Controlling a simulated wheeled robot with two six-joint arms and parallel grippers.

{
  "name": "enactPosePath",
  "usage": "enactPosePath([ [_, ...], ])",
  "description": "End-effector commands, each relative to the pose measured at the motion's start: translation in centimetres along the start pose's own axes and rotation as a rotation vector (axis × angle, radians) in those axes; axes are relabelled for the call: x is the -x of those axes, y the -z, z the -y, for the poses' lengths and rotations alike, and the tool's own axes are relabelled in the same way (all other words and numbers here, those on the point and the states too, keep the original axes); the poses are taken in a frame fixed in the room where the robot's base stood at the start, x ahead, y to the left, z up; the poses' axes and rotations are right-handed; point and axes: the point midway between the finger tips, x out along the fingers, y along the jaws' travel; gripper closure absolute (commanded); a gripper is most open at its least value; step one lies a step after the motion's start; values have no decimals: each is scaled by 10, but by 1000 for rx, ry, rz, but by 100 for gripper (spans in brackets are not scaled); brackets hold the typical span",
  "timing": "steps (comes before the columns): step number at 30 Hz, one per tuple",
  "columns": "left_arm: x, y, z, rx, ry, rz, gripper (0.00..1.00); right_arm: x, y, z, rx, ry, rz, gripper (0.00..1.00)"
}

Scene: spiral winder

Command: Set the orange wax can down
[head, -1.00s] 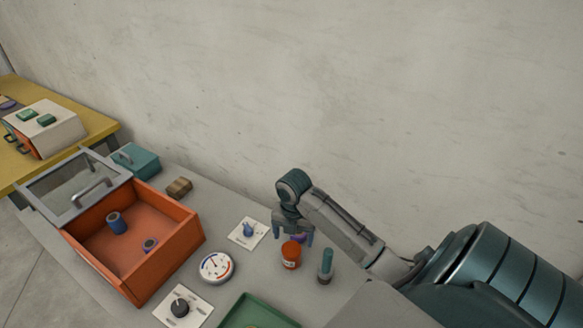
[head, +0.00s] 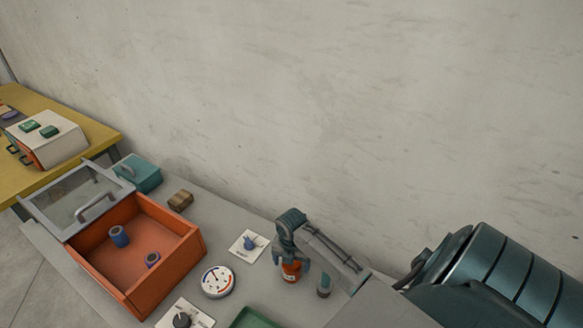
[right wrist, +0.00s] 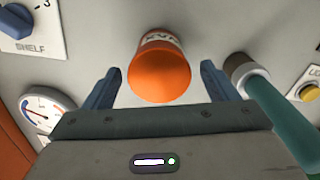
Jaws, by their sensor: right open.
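The orange wax can (head: 291,274) stands upright on the grey worktop (head: 262,290), partly hidden by my right gripper in the head view. In the right wrist view the can (right wrist: 158,72) shows its orange end, with part of a white label reading "WAX" behind it. My right gripper (right wrist: 160,68) is open. Its two fingers show on either side of the can, with a visible gap on both sides. In the head view the right gripper (head: 290,262) is down at the can. My left gripper is not in view.
A teal-handled upright thing (right wrist: 278,110) stands close right of the can. Left are a shelf knob plate (head: 248,246), a dial gauge (head: 218,281) and an open orange box (head: 195,252) holding blue spools. A green tray (head: 252,319) lies in front.

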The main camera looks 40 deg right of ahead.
Motion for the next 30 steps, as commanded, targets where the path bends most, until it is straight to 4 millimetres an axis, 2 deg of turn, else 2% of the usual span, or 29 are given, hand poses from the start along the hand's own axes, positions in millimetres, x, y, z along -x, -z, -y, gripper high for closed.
enactPosePath([
  [3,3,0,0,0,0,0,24,-8,1,0,0,0,-1,20],
  [10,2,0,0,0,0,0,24,-10,0,0,1,-1,1,20],
  [18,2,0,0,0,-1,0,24,-10,0,0,1,-1,1,73],
  [26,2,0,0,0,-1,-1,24,-8,0,0,1,-1,2,73],
  [30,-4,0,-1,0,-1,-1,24,6,-2,0,2,-3,5,73],
])
